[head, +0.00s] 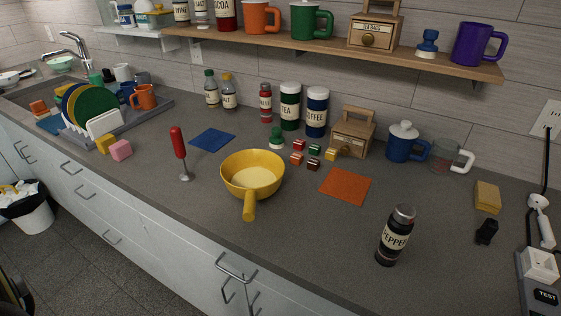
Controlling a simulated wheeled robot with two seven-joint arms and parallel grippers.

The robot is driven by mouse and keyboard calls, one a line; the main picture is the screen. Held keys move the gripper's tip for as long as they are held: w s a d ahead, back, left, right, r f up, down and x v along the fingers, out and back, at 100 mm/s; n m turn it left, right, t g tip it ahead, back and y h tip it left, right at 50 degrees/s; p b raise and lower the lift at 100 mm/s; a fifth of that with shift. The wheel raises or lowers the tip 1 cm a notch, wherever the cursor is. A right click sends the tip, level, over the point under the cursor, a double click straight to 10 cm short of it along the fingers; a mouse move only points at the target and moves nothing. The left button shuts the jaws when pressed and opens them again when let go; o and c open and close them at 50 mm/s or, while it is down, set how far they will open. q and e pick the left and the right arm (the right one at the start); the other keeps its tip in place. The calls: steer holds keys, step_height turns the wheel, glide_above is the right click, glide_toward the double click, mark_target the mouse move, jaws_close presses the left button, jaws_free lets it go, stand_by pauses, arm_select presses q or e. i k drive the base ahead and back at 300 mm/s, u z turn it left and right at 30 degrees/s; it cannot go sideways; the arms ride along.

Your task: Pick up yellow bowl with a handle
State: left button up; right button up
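A yellow bowl with a handle (253,174) stands upright on the grey counter, near the middle of the head view. Its handle points toward the counter's front edge, toward me. The bowl looks empty. Neither of my grippers shows in the head view, so I cannot see whether they are open or shut.
A red-handled tool (178,146) stands left of the bowl, with a blue mat (212,139) behind. An orange mat (345,186) and a pepper shaker (396,236) are to the right. Several small blocks (314,150) lie behind. The counter before the bowl is clear.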

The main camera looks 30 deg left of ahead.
mark_target(251, 175)
steer(key=u, duration=0.55)
steer(key=k, duration=0.65)
steer(key=u, duration=0.95)
steer(key=i, duration=1.25)
steer(key=z, duration=0.9)
